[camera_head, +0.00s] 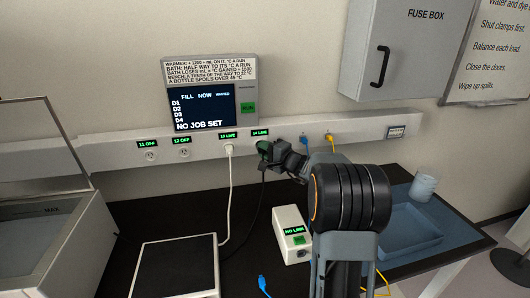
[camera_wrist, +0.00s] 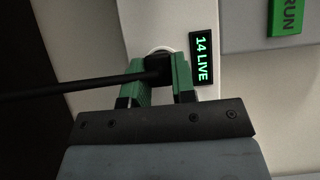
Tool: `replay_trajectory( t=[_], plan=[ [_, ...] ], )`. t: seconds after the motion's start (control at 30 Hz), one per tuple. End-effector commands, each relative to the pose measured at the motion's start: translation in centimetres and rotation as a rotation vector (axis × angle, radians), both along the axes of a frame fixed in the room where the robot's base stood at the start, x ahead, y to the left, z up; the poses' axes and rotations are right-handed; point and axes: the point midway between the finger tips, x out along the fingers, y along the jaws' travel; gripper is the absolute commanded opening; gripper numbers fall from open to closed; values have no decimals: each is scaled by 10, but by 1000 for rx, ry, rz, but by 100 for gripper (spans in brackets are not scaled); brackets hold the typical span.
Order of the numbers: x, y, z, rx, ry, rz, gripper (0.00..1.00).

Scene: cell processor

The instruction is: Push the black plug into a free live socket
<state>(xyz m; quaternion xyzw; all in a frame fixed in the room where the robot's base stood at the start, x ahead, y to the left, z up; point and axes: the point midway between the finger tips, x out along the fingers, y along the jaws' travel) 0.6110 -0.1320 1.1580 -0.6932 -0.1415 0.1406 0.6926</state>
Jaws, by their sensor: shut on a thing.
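My gripper (camera_head: 266,152) is at the wall rail, just below the 14 LIVE label (camera_head: 260,132). In the wrist view its green-tipped fingers (camera_wrist: 161,75) are shut on the black plug (camera_wrist: 158,66), with the black cable (camera_wrist: 80,84) running off to the left. The pale round rim of socket 14 (camera_wrist: 160,50) shows right behind the plug, beside the 14 LIVE label (camera_wrist: 202,60). The plug is lined up over that socket; I cannot tell how deep it sits. In the head view my gripper hides the plug and socket 14.
A white plug (camera_head: 228,149) fills socket 13 LIVE. Sockets 11 (camera_head: 151,156) and 12 (camera_head: 185,153) are empty and read OFF. Blue (camera_head: 305,139) and yellow (camera_head: 330,137) plugs sit right of my gripper. A NO LINK box (camera_head: 290,222) stands on the bench below.

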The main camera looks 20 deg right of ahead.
Motion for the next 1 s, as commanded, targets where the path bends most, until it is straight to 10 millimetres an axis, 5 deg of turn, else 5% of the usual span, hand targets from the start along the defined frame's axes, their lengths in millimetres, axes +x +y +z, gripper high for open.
replay_trajectory(
  t=[0.07,0.1,0.37,0.73,1.0],
  plan=[
    [0,0,0,0,0,0,0],
    [0,0,0,1,0,0,28],
    [0,0,0,1,0,-1,53],
    [-8,-4,-1,0,0,-3,54],
    [-54,-24,-2,0,-1,-6,54]
  ],
)
